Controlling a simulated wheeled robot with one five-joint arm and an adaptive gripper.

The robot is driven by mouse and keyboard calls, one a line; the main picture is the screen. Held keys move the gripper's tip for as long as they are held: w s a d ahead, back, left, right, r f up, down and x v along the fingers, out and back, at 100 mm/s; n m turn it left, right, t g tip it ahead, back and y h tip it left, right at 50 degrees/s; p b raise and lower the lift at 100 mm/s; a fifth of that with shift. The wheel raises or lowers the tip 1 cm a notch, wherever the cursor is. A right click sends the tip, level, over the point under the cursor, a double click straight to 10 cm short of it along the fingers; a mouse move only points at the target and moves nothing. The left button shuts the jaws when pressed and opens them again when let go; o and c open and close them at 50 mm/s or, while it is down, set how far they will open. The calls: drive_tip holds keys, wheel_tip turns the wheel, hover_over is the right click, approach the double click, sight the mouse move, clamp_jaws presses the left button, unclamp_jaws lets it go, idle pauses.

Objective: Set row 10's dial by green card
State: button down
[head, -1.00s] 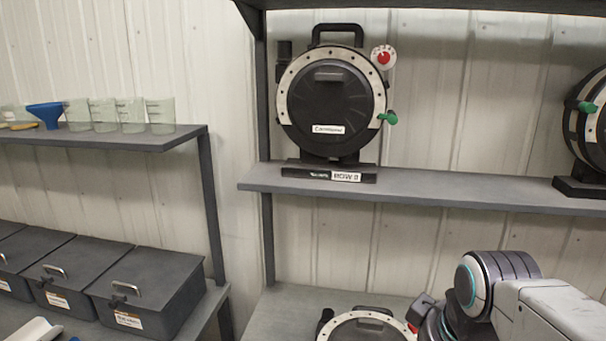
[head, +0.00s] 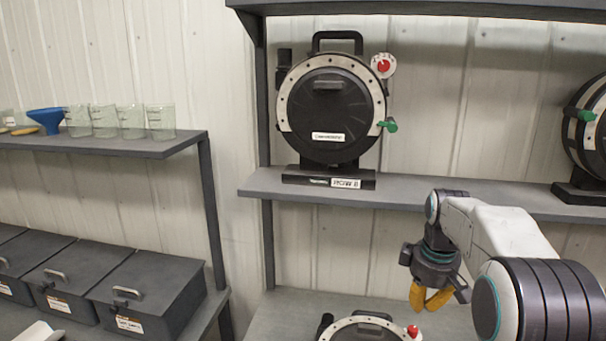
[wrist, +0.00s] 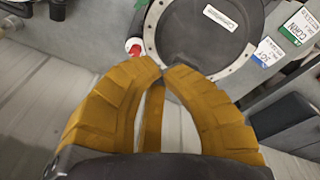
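A round black seed meter (head: 366,329) with a pale rim stands on the lower shelf, cut off by the head view's bottom edge. Its red knob (head: 412,331) is at its upper right. In the wrist view this meter (wrist: 205,30) shows at the top, with a red knob on a white dial (wrist: 133,46) at its left. A green card (wrist: 298,27) reading CORN and a blue card (wrist: 266,53) are at the right. Its row label is not visible. My gripper (head: 428,307) has yellow fingers, empty, tips together, above and near the meter, apart from the knob.
A third meter (head: 588,130) is at right. Beakers (head: 132,122), a blue funnel (head: 46,120) and lidded bins (head: 150,290) are left.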

drive_tip(key=w+d+f+n, duration=0.2)
drive_tip(key=w+d+f, duration=0.2)
drive_tip(key=w+f, duration=0.2)
drive_tip(key=n+g+p, duration=0.1)
drive_tip(key=g, duration=0.1)
approach(417, 339)
drive_tip(key=s, duration=0.1)
drive_tip(key=shift+d+f+n, duration=0.2)
drive_tip(key=shift+d+n, duration=0.1)
drive_tip(key=shift+d, duration=0.25)
wheel_tip(417, 339, down, 4)
drive_tip(key=b, duration=0.4)
drive_tip(key=shift+b, duration=0.3)
drive_tip(key=shift+f+b, duration=0.35)
drive_tip(key=shift+f, duration=0.9)
drive_tip(key=shift+s+f, duration=0.15)
drive_tip(key=shift+w+a+p, duration=0.45)
drive_tip(key=shift+a+p, duration=0.05)
drive_tip(key=shift+p, duration=0.35)
drive_tip(key=shift+w+d+p, duration=0.1)
drive_tip(key=shift+w+p, duration=0.05)
drive_tip(key=shift+p, duration=1.3)
